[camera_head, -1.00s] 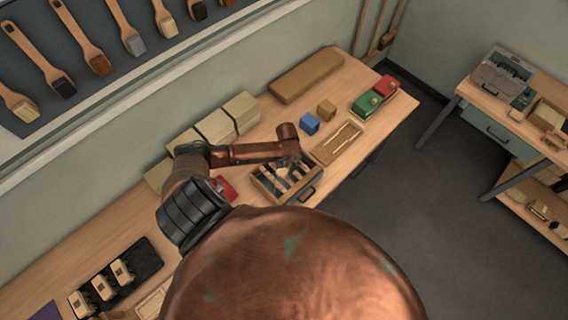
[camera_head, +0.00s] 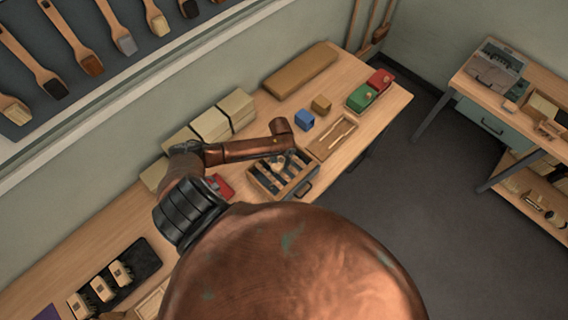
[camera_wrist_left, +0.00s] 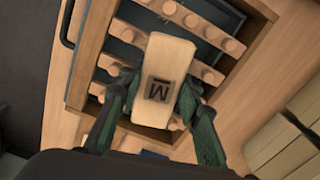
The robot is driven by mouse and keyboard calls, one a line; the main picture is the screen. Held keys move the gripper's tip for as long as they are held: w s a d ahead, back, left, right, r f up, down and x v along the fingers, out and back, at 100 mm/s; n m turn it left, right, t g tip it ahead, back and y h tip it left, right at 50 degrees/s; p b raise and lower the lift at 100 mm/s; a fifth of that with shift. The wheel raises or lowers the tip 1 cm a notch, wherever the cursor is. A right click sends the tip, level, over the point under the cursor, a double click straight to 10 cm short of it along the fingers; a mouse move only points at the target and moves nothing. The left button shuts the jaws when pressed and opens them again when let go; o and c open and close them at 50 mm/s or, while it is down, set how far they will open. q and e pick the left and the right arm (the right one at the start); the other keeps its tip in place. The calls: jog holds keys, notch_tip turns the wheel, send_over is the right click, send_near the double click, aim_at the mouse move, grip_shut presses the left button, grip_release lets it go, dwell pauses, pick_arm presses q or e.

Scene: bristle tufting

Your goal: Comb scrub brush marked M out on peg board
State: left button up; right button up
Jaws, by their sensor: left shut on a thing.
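The scrub brush (camera_wrist_left: 165,65) is a pale wooden block marked M in the left wrist view. My left gripper (camera_wrist_left: 155,88) is shut on it, with a dark green finger on each side. The peg board (camera_wrist_left: 88,60) is a wooden frame with rows of rounded pegs, below and beyond the brush. The brush overlaps the peg rows; its bristles are hidden, so I cannot tell whether they touch the pegs. My right gripper is not seen.
Pale blocks (camera_head: 210,125) line the wall side. A black mat (camera_head: 137,261) holds several brushes at lower left.

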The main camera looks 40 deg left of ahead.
pick_arm(q)
jog(key=shift+s+a+f, duration=0.1)
jog(key=shift+a+f, duration=0.1)
jog(key=shift+a, duration=0.65)
jog(key=shift+d, duration=2.7)
jog(key=shift+a+r, duration=0.15)
jog(key=shift+a, duration=1.95)
jog(key=a+r, duration=0.4)
jog(key=r, duration=0.2)
jog(key=shift+w, duration=0.3)
jog(key=shift+w+d+r, duration=0.1)
